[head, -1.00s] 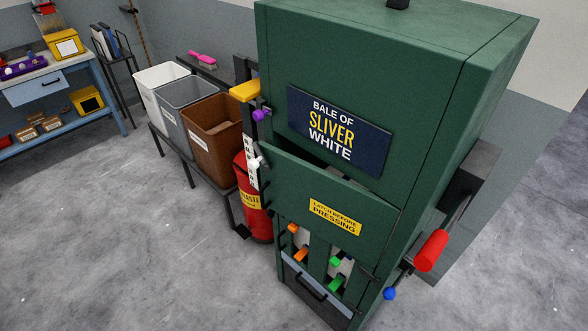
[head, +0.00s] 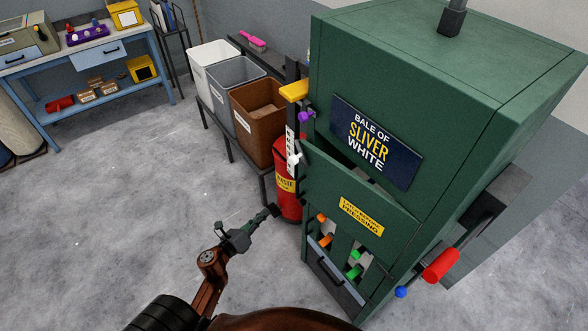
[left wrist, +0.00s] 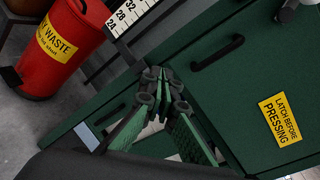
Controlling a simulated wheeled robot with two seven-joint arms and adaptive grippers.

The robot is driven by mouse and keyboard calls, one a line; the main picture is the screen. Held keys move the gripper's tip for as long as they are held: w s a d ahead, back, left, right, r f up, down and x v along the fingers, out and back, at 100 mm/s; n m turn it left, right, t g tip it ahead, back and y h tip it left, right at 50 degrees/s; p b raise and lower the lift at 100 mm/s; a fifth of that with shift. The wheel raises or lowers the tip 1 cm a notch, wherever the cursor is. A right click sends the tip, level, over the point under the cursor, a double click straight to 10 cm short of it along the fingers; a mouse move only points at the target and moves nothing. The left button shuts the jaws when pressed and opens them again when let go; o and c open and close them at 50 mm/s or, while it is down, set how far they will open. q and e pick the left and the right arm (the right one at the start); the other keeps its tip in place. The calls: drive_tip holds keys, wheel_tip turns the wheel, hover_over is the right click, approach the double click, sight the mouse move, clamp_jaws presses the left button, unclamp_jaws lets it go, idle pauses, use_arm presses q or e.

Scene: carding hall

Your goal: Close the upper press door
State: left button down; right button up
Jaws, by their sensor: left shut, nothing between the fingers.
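The upper press door (head: 358,200) is a green panel with a yellow "latch before pressing" label. It stands slightly ajar, with a dark gap along its top edge below the "bale of sliver white" sign. In the left wrist view the door (left wrist: 250,85) fills the right side, with its black bar handle (left wrist: 218,52) near its left edge. My left gripper (head: 274,211) is shut and empty, in front of and left of the press. In the left wrist view its fingertips (left wrist: 163,78) show just left of the handle, apparently apart from it. My right gripper is out of view.
A red waste bin (head: 288,180) stands at the press's left side. Brown, grey and white bins line the stand behind it. Orange and green pegs sit below the door, above a lower drawer (head: 335,278). A red-gripped lever (head: 440,265) projects at right. Floor at left is clear.

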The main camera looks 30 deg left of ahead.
sight(303, 170)
use_arm(q)
drive_tip(key=d+r+m+h+p, duration=0.2)
drive_tip(key=d+r+m+h, duration=0.15)
drive_tip(key=r+m, duration=0.85)
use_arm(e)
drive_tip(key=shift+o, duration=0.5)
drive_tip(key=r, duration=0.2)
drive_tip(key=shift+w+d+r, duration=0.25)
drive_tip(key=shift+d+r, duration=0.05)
use_arm(q)
drive_tip(key=w+d+n, duration=0.1)
drive_tip(key=w, duration=0.3)
drive_tip(key=w+d+r+n+p, duration=0.1)
drive_tip(key=w, duration=0.3)
drive_tip(key=w+r+n+y+p, duration=0.1)
drive_tip(key=w, duration=0.3)
drive_tip(key=shift+d+r+t, duration=0.25)
drive_tip(key=shift+d+t, duration=0.15)
drive_tip(key=shift+w+d+f+p, duration=0.1)
drive_tip(key=shift+w+p, duration=0.2)
drive_tip(key=shift+w, duration=0.25)
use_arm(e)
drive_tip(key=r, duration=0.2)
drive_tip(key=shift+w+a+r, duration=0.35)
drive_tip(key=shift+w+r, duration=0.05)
